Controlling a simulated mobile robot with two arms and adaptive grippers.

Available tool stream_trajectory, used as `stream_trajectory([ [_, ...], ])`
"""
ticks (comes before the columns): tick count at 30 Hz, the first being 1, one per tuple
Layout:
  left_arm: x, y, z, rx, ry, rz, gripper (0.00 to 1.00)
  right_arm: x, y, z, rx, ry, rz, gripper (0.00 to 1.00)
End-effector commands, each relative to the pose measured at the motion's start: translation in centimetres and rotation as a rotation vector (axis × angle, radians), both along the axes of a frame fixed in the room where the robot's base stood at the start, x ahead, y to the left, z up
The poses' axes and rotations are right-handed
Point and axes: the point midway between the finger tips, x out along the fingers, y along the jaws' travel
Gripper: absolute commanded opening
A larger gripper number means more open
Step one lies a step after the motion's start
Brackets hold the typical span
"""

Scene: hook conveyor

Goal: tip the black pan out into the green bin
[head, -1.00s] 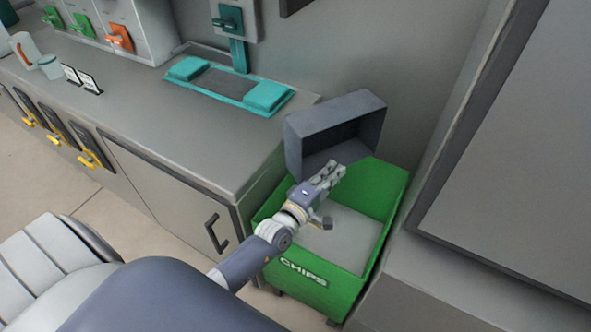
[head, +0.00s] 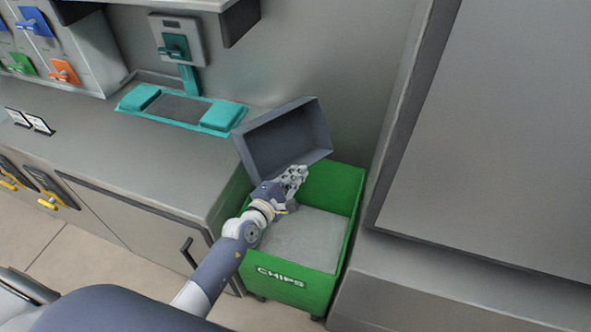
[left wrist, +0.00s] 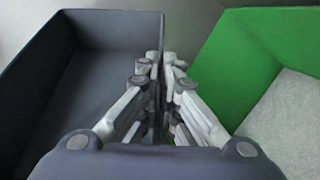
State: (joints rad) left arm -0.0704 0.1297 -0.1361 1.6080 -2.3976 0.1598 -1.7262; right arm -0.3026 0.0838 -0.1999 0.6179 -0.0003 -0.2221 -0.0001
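The black pan (head: 282,137), a dark blue-grey box, is held tilted above the back left of the green bin (head: 315,254). Its open side faces my head camera, and the inside that shows looks empty. My left gripper (head: 298,172) is shut on the pan's near wall. In the left wrist view the fingers (left wrist: 166,70) pinch that wall, with the pan (left wrist: 85,70) on the left and the bin (left wrist: 235,65) on the right. The bin is labelled CHIPS and has a light grey layer inside. My right gripper is out of view.
A grey counter (head: 130,150) stands left of the bin, with a teal-edged station (head: 180,108) on it. A wall rises behind the pan. A large grey cabinet (head: 490,130) is close on the bin's right. Coloured levers (head: 62,70) are at the far left.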

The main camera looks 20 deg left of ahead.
Motion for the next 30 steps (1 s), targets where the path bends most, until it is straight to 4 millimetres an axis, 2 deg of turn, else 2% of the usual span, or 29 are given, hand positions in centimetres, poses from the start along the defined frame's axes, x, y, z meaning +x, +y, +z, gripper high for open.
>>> stream_trajectory([
  [1, 0.1, 0.1, 1.4, -0.033, 0.017, 0.003, 0.00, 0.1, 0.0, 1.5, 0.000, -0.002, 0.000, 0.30],
  [30, 0.2, 0.1, 10.0, -0.671, 0.446, 0.001, 0.00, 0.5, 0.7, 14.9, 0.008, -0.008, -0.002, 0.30],
])
